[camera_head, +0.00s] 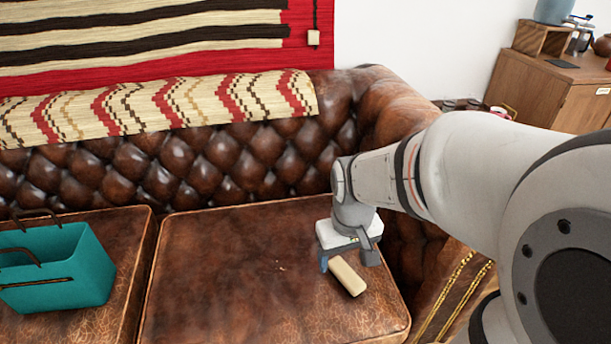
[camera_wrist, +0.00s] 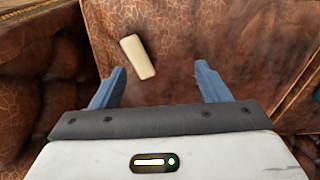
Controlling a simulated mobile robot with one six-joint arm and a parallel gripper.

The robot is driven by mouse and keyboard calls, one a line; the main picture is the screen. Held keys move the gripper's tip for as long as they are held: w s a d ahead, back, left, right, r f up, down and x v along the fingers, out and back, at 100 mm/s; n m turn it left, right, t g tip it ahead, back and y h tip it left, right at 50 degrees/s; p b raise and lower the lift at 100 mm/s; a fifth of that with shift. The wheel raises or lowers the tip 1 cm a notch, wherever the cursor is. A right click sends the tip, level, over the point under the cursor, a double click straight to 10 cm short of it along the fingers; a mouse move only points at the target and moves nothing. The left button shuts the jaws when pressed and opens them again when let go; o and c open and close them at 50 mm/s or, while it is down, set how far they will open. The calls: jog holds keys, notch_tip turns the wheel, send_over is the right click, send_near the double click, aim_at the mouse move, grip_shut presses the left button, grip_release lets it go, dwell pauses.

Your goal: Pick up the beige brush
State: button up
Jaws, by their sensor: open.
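The beige brush (camera_head: 347,276) is a pale, oblong block lying on the right seat cushion of a brown leather sofa. It also shows in the wrist view (camera_wrist: 138,57), beyond the fingertips and nearer the left finger. My gripper (camera_head: 346,260) is above the cushion, close to the brush in the head view, and partly covers its upper end. In the wrist view my gripper (camera_wrist: 158,80) has its two blue fingers wide apart with nothing between them. The brush is not touched by the fingers as far as I can see.
A teal bag (camera_head: 62,270) with dark handles stands on the left cushion. The tufted backrest (camera_head: 200,165) rises behind, and the sofa's right arm (camera_head: 440,270) is close to my arm. The right cushion (camera_head: 230,260) is otherwise mostly clear. A wooden cabinet (camera_head: 545,90) stands at the back right.

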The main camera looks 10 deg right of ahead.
aim_at(347, 272)
jog(key=w+d+f+n, duration=0.1)
jog(key=w+d+f, duration=0.1)
jog(key=w+f, duration=0.1)
jog(key=w+d+f+n, duration=0.1)
jog(key=w+f, duration=0.1)
jog(key=f, duration=0.4)
jog(key=w+d+f+n, duration=0.1)
jog(key=w+d+f, duration=0.1)
jog(key=w+f, duration=0.1)
jog(key=shift+w+d+f+g, duration=0.3)
jog(key=shift+w+f+g, duration=0.1)
jog(key=shift+f, duration=0.25)
notch_tip(347, 272, down, 3)
jog(key=shift+r+b, duration=0.15)
jog(key=shift+b, duration=0.55)
jog(key=f+b, duration=0.1)
jog(key=f, duration=0.2)
jog(key=w+f+b, duration=0.1)
jog(key=f, duration=0.1)
jog(key=shift+f+b, duration=0.2)
jog(key=shift+b, duration=0.15)
jog(key=shift+r, duration=0.1)
jog(key=shift+c, duration=0.6)
jog(key=c, duration=1.1)
notch_tip(347, 272, up, 10)
jog(key=p, duration=0.4)
